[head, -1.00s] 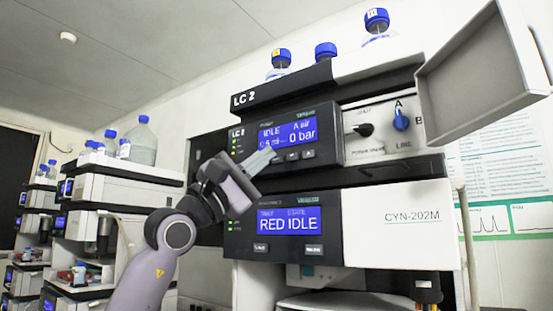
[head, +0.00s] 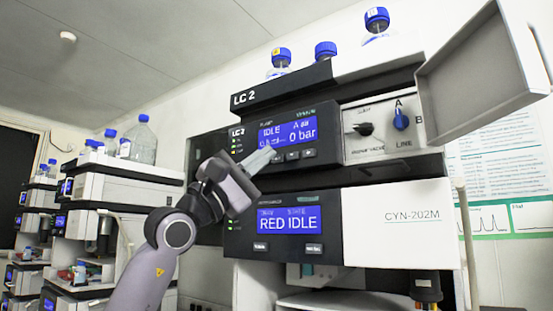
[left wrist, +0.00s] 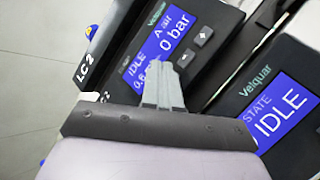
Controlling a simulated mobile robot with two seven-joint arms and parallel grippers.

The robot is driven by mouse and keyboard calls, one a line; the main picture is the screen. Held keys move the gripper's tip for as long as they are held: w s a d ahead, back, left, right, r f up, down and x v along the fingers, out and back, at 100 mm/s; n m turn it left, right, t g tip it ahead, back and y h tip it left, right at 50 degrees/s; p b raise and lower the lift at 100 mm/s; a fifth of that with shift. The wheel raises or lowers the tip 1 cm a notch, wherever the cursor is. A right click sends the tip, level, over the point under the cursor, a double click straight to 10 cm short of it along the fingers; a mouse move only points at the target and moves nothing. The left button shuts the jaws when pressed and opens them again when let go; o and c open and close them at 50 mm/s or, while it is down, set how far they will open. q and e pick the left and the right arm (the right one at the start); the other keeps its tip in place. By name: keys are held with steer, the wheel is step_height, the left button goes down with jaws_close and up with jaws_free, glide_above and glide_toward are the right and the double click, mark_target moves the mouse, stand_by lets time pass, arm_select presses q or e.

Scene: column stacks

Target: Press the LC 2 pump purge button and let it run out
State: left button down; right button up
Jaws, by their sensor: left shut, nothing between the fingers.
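The LC 2 pump module (head: 323,155) has a blue screen (head: 288,132) reading IDLE, A air and 0 bar. A row of small buttons (head: 293,155) sits under the screen. My left gripper (head: 268,151) is shut and empty, its fingertips at the left end of that row, covering what is there. In the left wrist view the fingertips (left wrist: 160,66) overlap the lower edge of the pump screen (left wrist: 160,50), and two buttons (left wrist: 200,36) show to their right. I cannot tell whether the tips touch the panel. My right gripper is not in view.
Right of the pump screen is a valve panel with a black knob (head: 363,129) and a blue knob (head: 401,119) between A and B. Its door (head: 480,75) hangs open. Blue-capped bottles (head: 326,50) stand on top.

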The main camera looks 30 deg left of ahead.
arm_select(q)
steer(key=shift+w, duration=0.1)
stand_by(0.6)
steer(key=shift+w+p, duration=0.3)
steer(key=shift+w, duration=0.05)
steer(key=shift+w+d+p, duration=0.1)
steer(key=shift+w+p, duration=0.2)
steer(key=shift+w, duration=0.1)
stand_by(0.5)
stand_by(0.4)
steer(key=shift+s+b, duration=0.6)
steer(key=shift+s, duration=0.25)
steer(key=shift+h, duration=0.3)
steer(key=s+b, duration=0.1)
steer(key=s, duration=0.2)
steer(key=s+b, duration=0.1)
steer(key=s, duration=0.1)
steer(key=shift+a+b, duration=0.3)
steer(key=shift+b, duration=0.05)
